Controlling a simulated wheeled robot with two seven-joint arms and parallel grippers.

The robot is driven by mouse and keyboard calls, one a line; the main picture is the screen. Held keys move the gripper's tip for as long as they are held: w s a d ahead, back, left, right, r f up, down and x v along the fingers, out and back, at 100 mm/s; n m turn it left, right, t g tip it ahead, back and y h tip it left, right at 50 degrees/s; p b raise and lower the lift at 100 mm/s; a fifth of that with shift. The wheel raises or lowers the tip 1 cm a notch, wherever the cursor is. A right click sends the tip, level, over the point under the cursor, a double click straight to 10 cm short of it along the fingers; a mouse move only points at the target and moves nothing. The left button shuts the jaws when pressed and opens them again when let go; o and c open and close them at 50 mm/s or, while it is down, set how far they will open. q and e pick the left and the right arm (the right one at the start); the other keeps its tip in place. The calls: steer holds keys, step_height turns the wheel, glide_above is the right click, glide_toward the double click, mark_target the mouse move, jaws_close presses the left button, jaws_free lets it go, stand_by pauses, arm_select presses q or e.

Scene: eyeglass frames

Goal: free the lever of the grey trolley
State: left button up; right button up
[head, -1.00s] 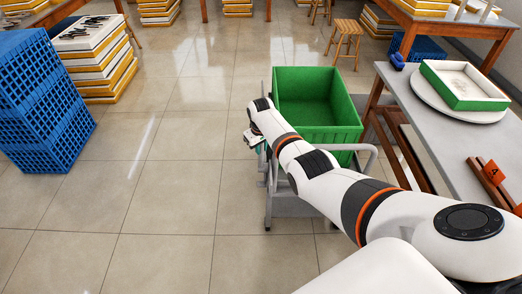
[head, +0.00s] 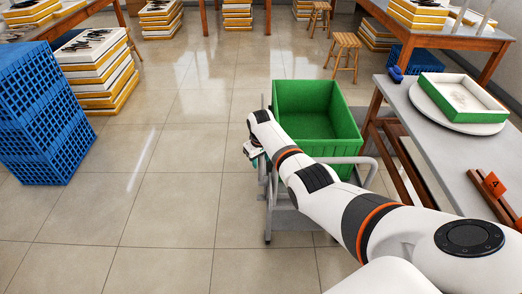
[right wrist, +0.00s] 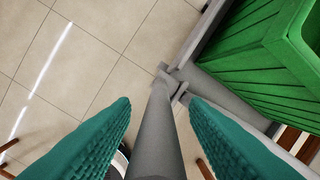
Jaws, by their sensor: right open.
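The grey trolley (head: 290,224) stands in the middle of the head view, carrying a green crate (head: 330,145). Its tubular handle (head: 350,160) rises on the near side. My right gripper (head: 254,155) is at the trolley's left near corner, small and partly covered by my own arm. In the right wrist view its two teal fingers (right wrist: 160,140) are apart, with a grey bar (right wrist: 155,135) of the trolley between them. The bar runs to a bracket at the frame corner (right wrist: 172,85). I cannot tell whether this bar is the lever. My left gripper is not in view.
A grey-topped table (head: 440,135) stands close on the trolley's right, with a white-and-green tray (head: 462,96) on it. Blue crates (head: 45,125) are stacked at the left. The tiled floor (head: 170,190) left of the trolley is clear.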

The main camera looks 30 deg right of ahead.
steer(key=r, duration=0.3)
steer(key=s+r+p, duration=0.1)
steer(key=r, duration=0.7)
steer(key=shift+s+a+r, duration=0.15)
steer(key=shift+s+a, duration=0.1)
steer(key=shift+a, duration=0.15)
